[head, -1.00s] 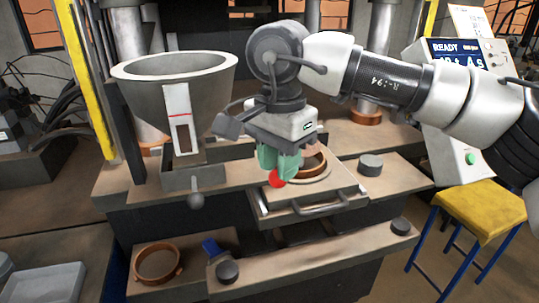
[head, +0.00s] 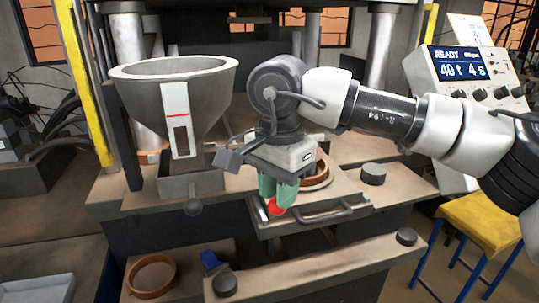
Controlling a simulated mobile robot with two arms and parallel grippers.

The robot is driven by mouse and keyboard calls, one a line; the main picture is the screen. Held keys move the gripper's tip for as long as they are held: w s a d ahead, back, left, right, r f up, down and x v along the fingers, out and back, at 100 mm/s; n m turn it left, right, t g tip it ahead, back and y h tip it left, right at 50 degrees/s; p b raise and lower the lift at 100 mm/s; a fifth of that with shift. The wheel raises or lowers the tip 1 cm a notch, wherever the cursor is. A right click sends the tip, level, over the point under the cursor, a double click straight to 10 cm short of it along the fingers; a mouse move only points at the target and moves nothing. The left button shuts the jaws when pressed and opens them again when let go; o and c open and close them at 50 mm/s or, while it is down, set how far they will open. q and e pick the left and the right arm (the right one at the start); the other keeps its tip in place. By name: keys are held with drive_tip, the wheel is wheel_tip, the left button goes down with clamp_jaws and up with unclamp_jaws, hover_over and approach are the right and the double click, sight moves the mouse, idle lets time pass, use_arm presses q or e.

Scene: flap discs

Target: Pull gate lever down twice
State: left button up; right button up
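A red ball knob (head: 276,208), which looks like the end of the gate lever, sits at the fingertips of my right gripper. The lever's rod is hidden behind the gripper. My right gripper (head: 278,192) points down, and its green fingers are closed around the knob, in front of the drawer-like tray with the ring. The grey hopper (head: 180,95) stands to the left, with a white-framed sight window on its front. My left gripper is not in view.
A tray (head: 325,215) with a bar handle holds a copper-coloured ring (head: 316,172) just right of the gripper. A dark round knob (head: 193,207) is below the hopper. A control panel (head: 470,75) reads READY, 40 t 4 s. A yellow stool (head: 485,220) stands right.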

wheel_tip(320, 180, up, 11)
drive_tip(key=p, duration=0.8)
drive_tip(key=shift+f, duration=0.2)
idle(0.3)
drive_tip(key=shift+f, duration=0.1)
